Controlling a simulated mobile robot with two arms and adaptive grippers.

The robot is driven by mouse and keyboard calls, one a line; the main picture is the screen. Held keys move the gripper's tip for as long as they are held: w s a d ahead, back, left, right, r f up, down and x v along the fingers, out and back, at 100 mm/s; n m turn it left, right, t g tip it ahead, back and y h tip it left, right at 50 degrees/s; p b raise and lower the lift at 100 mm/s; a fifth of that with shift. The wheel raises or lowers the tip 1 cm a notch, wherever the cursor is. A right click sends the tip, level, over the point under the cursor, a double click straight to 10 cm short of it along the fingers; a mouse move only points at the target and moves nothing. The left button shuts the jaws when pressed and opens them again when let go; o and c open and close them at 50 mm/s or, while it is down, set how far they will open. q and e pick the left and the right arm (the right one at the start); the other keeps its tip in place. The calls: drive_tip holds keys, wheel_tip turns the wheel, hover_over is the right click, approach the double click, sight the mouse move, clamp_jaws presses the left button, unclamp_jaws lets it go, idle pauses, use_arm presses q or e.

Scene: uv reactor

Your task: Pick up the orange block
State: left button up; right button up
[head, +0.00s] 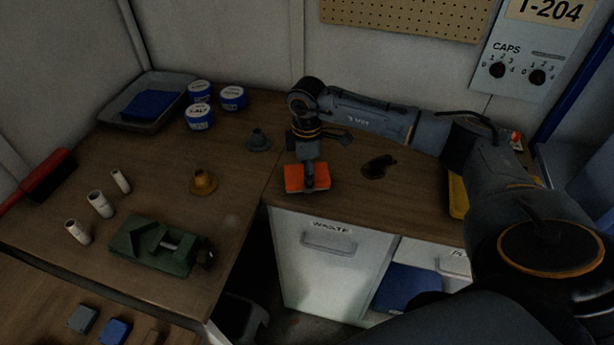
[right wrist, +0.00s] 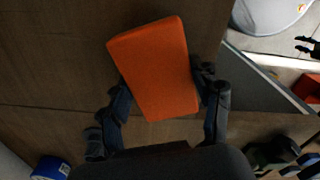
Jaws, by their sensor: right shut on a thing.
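The orange block (head: 295,178) is near the front edge of the wooden counter, above the waste drawer, in the head view. My right gripper (head: 308,180) comes down over it from above. In the right wrist view the orange block (right wrist: 157,75) fills the middle, slightly tilted, with one finger of my right gripper (right wrist: 164,98) on each side. The gripper is shut on the block. I cannot tell whether the block still touches the counter. My left gripper is not in view.
A green vise (head: 155,247), several white cylinders (head: 100,204) and a brass funnel-like piece (head: 203,182) stand to the left. Dark goggles (head: 379,166) lie right of the block.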

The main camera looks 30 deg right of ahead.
wheel_tip(320, 180, up, 2)
drive_tip(key=shift+s+r+b, duration=0.1)
drive_tip(key=shift+r+b, duration=0.1)
drive_tip(key=shift+b, duration=0.35)
drive_tip(key=s+a+r+p, duration=0.4)
drive_tip(key=s+a+r, duration=0.2)
drive_tip(key=s+r, duration=0.3)
drive_tip(key=s, duration=0.3)
drive_tip(key=shift+s+a+r, duration=0.15)
drive_tip(key=shift+a+r, duration=0.15)
drive_tip(key=shift+r, duration=0.1)
